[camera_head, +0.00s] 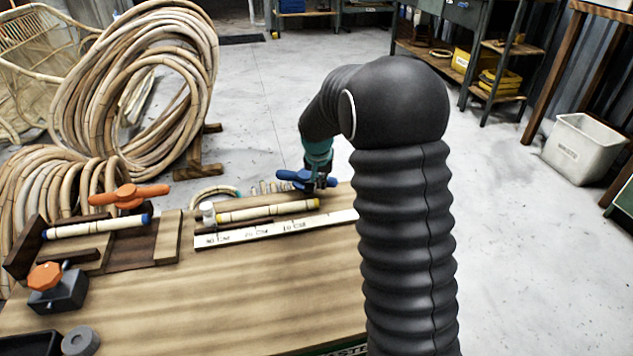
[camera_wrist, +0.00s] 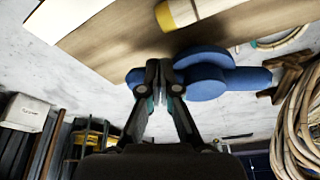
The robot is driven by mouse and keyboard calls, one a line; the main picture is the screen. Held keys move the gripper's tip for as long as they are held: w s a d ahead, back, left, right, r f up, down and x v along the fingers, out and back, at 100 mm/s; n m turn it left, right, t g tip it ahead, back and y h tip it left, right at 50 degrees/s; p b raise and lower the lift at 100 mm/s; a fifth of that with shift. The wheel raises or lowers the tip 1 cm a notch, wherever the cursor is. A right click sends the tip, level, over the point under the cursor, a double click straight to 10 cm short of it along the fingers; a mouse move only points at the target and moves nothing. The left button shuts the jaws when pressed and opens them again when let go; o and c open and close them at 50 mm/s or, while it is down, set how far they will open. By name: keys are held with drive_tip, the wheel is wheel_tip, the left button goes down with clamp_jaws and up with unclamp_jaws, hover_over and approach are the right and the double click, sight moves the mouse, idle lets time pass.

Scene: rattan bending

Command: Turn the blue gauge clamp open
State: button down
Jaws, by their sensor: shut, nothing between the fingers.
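My gripper (camera_head: 318,180) is at the right side of the clamp in the head view. In the wrist view my gripper (camera_wrist: 165,80) is shut, with its fingertips together in front of the blue handle and overlapping it. I cannot tell whether they touch it. A rattan pole with yellow ends (camera_head: 268,211) lies along the white ruler (camera_head: 275,230). My arm hides the right part of the bench.
An orange clamp handle (camera_head: 129,196) stands over a blue-ended pole (camera_head: 97,227) at the left. An orange knob on a dark block (camera_head: 57,287) is nearer. Rattan coils (camera_head: 140,90) stand behind. The front middle of the workbench (camera_head: 200,300) is clear.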

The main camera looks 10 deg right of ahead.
drive_tip(key=n, duration=0.1)
drive_tip(key=w+d+n, duration=0.1)
drive_tip(key=shift+d+n+y+p, duration=0.1)
drive_tip(key=shift+n+y+p, duration=0.2)
drive_tip(key=shift+p, duration=0.05)
drive_tip(key=shift+w+d, duration=0.4)
drive_tip(key=shift+w, duration=0.05)
drive_tip(key=shift+w+d, duration=0.1)
drive_tip(key=shift+w, duration=0.05)
drive_tip(key=shift+s+d+r, duration=0.1)
drive_tip(key=shift+s, duration=0.2)
drive_tip(key=s, duration=0.1)
drive_tip(key=s+r, duration=0.1)
drive_tip(key=s, duration=0.2)
drive_tip(key=shift+r, duration=0.25)
drive_tip(key=v, duration=0.9)
drive_tip(key=shift+d+p, duration=0.15)
drive_tip(key=shift+p, duration=0.15)
drive_tip(key=shift+s, duration=0.15)
